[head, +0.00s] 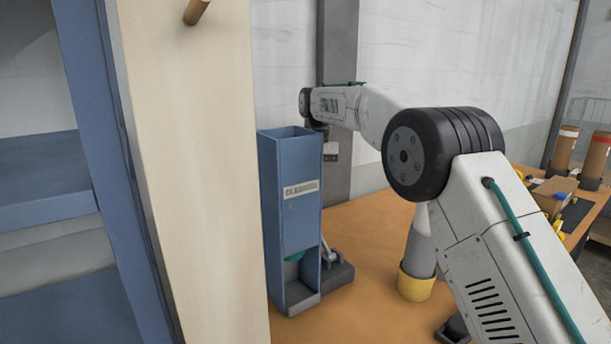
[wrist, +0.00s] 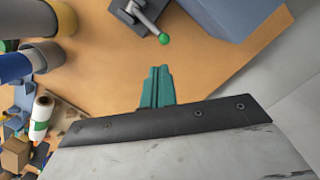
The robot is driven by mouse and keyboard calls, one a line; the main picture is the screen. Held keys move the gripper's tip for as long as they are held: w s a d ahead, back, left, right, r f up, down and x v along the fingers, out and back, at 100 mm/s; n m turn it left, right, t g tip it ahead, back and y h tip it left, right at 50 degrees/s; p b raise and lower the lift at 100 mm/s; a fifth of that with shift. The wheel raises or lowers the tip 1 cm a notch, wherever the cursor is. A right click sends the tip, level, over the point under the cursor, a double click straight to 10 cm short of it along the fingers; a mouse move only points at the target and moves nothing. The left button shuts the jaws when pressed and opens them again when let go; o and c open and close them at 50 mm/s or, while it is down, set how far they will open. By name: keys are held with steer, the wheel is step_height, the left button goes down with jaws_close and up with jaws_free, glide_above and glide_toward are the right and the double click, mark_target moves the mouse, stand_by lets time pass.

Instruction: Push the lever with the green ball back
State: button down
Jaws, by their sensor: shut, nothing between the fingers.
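The lever (wrist: 146,22) shows at the top of the wrist view, rising from a dark grey base (wrist: 122,12) and ending in a green ball (wrist: 163,38). In the head view its base (head: 338,276) sits on the table just right of a blue upright box; I cannot make out the ball there. My gripper (wrist: 157,70) has teal fingers, shut together and empty. In the wrist view they lie below the ball, with a visible gap. In the head view my arm's end hangs above and behind the box, and the fingertips cannot be made out.
The tall blue box (head: 290,185) stands close beside the lever, also in the wrist view (wrist: 225,12). A grey, yellow-banded cylinder (head: 416,280) stands to its right. A beige post (head: 195,170) fills the near left.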

steer(key=shift+w+a+r, duration=0.2)
steer(key=shift+w+r, duration=0.15)
steer(key=shift+r, duration=0.2)
steer(key=shift+w+a+r, duration=0.2)
steer(key=shift+w+r, duration=0.1)
steer(key=shift+r, duration=0.25)
steer(key=shift+a, duration=0.1)
